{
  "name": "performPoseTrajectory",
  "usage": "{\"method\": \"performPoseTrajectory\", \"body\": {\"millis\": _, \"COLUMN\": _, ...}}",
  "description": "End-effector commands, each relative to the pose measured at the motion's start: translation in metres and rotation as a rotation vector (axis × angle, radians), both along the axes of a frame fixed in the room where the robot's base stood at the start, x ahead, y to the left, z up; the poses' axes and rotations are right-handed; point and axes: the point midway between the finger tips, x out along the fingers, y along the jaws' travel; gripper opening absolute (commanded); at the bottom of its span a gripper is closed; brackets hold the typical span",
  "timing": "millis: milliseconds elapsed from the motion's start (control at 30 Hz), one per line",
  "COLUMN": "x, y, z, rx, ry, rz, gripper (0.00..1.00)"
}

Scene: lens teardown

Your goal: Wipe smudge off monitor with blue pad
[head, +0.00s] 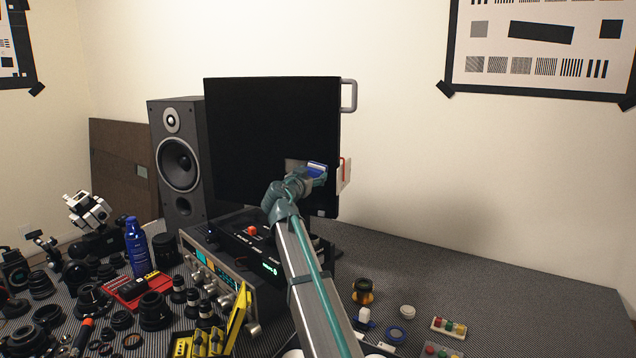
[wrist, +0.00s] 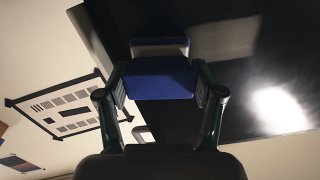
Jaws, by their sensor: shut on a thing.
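The monitor (head: 262,120) is a large black screen standing upright behind the stereo gear. My gripper (head: 312,175) is at its lower right part, shut on the blue pad (head: 317,169). In the wrist view the blue pad (wrist: 160,82) sits squarely between both fingers, with the dark screen (wrist: 190,20) behind it. A dull grey smudge (wrist: 226,38) shows on the screen just right of the pad. In the head view a greyish patch (head: 294,164) lies just left of the pad. I cannot tell whether the pad touches the screen.
A grey handle (head: 350,95) and a pale plate with a red edge (head: 344,174) stick out at the monitor's right side. A black speaker (head: 180,160) stands left. Stereo units (head: 222,285) stand below.

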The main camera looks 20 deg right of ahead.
Motion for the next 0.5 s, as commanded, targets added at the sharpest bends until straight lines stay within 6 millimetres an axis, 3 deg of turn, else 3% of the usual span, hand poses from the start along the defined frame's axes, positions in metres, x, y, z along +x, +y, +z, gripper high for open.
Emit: {"method": "performPoseTrajectory", "body": {"millis": 500, "x": 0.02, "y": 0.024, "z": -0.003, "rx": 0.0, "ry": 0.0, "rz": 0.002, "gripper": 0.39}}
